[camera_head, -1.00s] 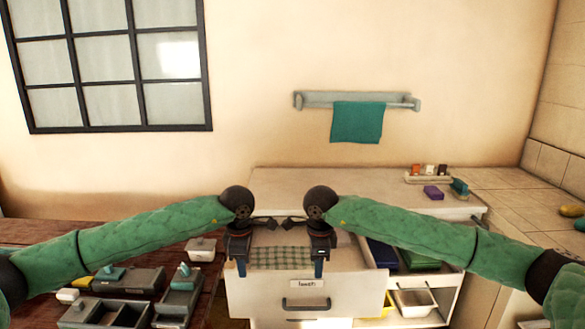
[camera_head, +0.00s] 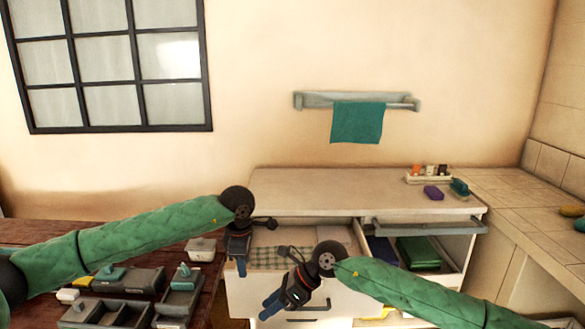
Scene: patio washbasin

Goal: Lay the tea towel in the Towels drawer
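The green-and-white checked tea towel (camera_head: 282,258) lies inside the open Towels drawer (camera_head: 345,300), in its left part. The towel looks spread fairly flat; its right side is partly hidden by my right gripper. My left gripper (camera_head: 241,268) points down at the drawer's left edge, beside the towel, and I cannot see cloth between its fingers. My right gripper (camera_head: 270,308) is tilted down and left in front of the drawer face, clear of the towel, and covers the label. The finger gaps are too small to judge.
An open compartment right of the drawer holds blue (camera_head: 382,251) and green (camera_head: 418,252) folded items. A teal towel (camera_head: 357,122) hangs on the wall rail. Grey trays (camera_head: 127,280) stand on the wooden table at left. The white cabinet top (camera_head: 340,190) is mostly clear.

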